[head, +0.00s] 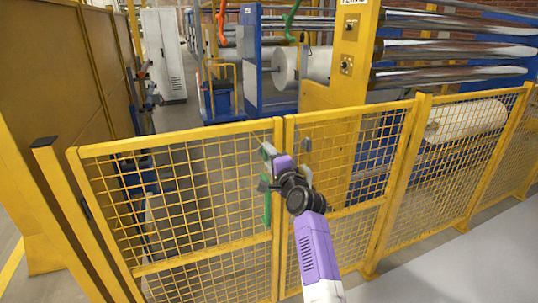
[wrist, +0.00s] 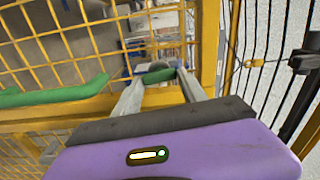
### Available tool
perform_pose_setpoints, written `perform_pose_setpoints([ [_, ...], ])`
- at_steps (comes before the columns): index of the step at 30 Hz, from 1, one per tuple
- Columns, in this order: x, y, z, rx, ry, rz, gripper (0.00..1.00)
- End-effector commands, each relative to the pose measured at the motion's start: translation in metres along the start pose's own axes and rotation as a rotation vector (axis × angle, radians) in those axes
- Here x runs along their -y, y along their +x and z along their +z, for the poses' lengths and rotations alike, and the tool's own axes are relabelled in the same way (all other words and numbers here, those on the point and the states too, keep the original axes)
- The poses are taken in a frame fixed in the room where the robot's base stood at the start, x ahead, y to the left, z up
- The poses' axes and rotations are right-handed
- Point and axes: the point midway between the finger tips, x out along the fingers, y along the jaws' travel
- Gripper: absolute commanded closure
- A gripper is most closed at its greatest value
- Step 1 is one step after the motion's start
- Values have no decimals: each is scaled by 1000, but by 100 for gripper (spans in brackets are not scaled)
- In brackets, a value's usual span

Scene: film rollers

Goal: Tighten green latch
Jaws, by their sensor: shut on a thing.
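The green latch (wrist: 160,75) shows as a short green piece between my two fingers in the wrist view, on the yellow frame of a mesh gate. My gripper (wrist: 159,83) is shut on it, with one grey finger on each side. In the head view my gripper (head: 265,166) is at the upright posts where two yellow mesh panels meet. My purple wrist hides most of the latch there. A longer green handle (head: 267,208) hangs upright just below; it also shows at the left of the wrist view (wrist: 52,94).
The yellow mesh gate (head: 180,140) and fence (head: 352,112) stand right in front of me. A yellow post (head: 70,215) stands at the left. Rollers (head: 455,50) and a yellow control column (head: 345,75) are behind the fence. Grey floor is clear at lower right.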

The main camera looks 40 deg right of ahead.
Motion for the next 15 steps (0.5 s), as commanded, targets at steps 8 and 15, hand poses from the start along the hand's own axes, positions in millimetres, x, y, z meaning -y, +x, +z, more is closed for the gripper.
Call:
perform_pose_setpoints([
  [8, -1, 0, -1, -2, 49, 0, 91],
  [15, -1, 0, -1, -2, 52, 0, 91],
])
